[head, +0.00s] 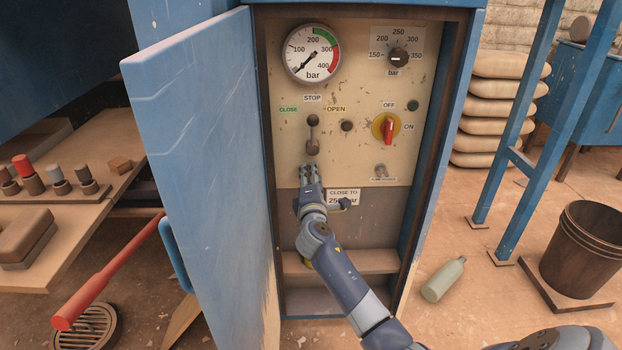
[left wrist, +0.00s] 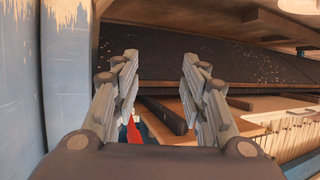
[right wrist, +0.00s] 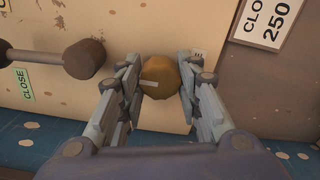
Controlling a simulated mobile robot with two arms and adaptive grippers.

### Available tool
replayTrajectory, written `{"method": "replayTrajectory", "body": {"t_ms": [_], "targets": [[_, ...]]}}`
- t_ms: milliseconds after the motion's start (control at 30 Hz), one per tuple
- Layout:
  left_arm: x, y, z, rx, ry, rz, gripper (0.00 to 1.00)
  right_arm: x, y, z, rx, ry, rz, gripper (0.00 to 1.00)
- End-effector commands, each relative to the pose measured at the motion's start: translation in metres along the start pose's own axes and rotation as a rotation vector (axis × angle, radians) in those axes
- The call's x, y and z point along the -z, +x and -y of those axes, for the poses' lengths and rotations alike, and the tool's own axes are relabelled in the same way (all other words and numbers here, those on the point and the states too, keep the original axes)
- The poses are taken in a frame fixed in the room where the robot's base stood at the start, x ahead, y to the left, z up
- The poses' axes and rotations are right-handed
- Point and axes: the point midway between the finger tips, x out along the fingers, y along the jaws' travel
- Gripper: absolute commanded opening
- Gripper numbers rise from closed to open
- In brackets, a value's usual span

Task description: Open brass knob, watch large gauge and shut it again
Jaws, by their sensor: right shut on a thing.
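The large gauge (head: 311,53) is at the top left of the cream panel in the head view. Its needle points to the lower left, at the bottom end of the scale below 100 bar. My right gripper (head: 309,172) is at the panel's lower left. In the right wrist view, its fingers (right wrist: 158,90) are shut on the brass knob (right wrist: 158,78), one on each side. The knob has a pale line mark. The gripper hides it in the head view. My left gripper (left wrist: 160,85) is open and empty in the left wrist view, away from the panel.
A lever (head: 313,135) stands above my right gripper. A red switch (head: 390,128) and a dial (head: 398,57) are to the right. A "CLOSE TO 250" sign (head: 343,194) is beside my arm. The blue cabinet door (head: 205,160) stands open at left; a bottle (head: 444,279) lies on the floor.

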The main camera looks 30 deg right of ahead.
Motion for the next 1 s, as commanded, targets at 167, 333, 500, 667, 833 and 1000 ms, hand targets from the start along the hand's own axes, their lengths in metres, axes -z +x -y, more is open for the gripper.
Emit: {"method": "replayTrajectory", "body": {"t_ms": [167, 333, 500, 667, 833, 1000], "targets": [[0.000, 0.000, 0.000, 0.000, 0.000, 0.000, 0.40, 0.000, 0.000, 0.001, 0.002, 0.004, 0.000, 0.08], [0.000, 0.000, 0.000, 0.000, 0.000, 0.001, 0.40, 0.000, 0.000, 0.001, 0.002, 0.003, 0.000, 0.50], [0.000, 0.000, 0.000, 0.000, 0.000, 0.001, 0.40, 0.000, 0.000, 0.000, 0.001, 0.002, 0.000, 0.52], [0.000, 0.000, 0.000, 0.000, 0.000, 0.002, 0.40, 0.000, 0.000, 0.000, 0.001, 0.001, 0.000, 0.52], [0.000, 0.000, 0.000, 0.000, 0.000, 0.001, 0.40, 0.001, -0.009, 0.001, 0.000, 0.001, -0.001, 0.52], [0.000, 0.000, 0.000, 0.000, 0.000, 0.001, 0.40, 0.001, -0.035, 0.001, 0.001, 0.001, -0.002, 0.52]]}}
